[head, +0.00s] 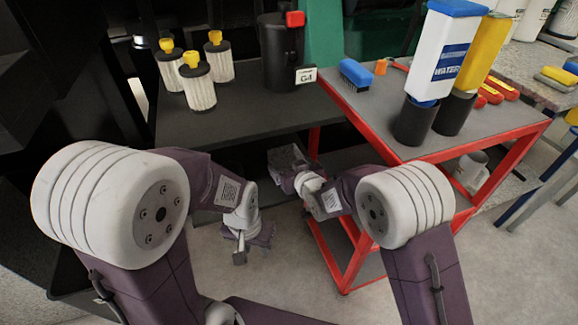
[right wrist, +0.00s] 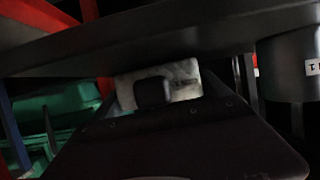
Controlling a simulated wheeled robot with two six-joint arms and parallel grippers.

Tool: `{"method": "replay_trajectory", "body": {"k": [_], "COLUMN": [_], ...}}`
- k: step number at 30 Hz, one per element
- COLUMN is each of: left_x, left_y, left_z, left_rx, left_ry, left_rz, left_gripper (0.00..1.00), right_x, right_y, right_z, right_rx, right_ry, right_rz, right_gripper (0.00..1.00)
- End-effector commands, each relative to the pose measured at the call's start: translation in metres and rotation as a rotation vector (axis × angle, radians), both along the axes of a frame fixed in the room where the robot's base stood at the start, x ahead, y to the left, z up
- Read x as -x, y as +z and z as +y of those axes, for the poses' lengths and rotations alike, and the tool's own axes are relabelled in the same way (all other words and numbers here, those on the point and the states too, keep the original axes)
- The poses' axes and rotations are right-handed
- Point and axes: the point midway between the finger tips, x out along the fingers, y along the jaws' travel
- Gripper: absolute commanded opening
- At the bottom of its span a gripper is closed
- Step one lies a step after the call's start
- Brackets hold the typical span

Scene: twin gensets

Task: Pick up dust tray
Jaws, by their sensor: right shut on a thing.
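The dust tray (head: 284,157) is a small grey, speckled piece just under the front edge of the dark bench. My right gripper (head: 283,175) is shut on it at its near side. In the right wrist view the pale grey tray (right wrist: 187,78) shows beyond the dark gripper body, with a dark finger (right wrist: 153,92) in front of its middle. Part of the tray is hidden by the gripper. My left gripper (head: 248,243) hangs low over the floor, apart from the tray. Its fingers are too small to tell open from shut.
The dark bench (head: 240,118) holds several yellow-topped filters (head: 198,82) and a black canister (head: 281,50). A red-framed cart (head: 340,240) stands close to the right gripper, carrying a blue brush (head: 355,74) and bottles. The floor (head: 270,285) below is clear.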

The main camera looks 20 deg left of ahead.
Motion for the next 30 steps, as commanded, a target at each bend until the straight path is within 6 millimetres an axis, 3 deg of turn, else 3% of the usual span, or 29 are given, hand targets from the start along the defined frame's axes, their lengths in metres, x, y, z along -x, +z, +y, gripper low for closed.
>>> {"method": "replay_trajectory", "body": {"k": [6, 15, 21, 30], "left_x": [0.0, 0.0, 0.0, 0.0], "left_y": [0.03, 0.059, 0.07, 0.071], "left_z": [0.0, 0.0, 0.0, 0.0], "left_rx": [0.0, 0.0, 0.0, 0.0], "left_ry": [0.0, 0.0, 0.0, 0.0], "left_rz": [0.0, 0.0, 0.0, 0.0], "left_gripper": [0.36, 0.36, 0.36, 0.36], "right_x": [0.001, 0.048, 0.07, 0.076], "right_y": [0.044, 0.084, 0.101, 0.103], "right_z": [-0.001, -0.057, -0.082, -0.088], "right_rx": [-0.002, -0.001, -0.001, -0.002], "right_ry": [0.0, -0.002, -0.001, 0.0], "right_rz": [-0.002, -0.002, -0.002, -0.002], "right_gripper": [0.39, 0.39, 0.39, 0.39]}}
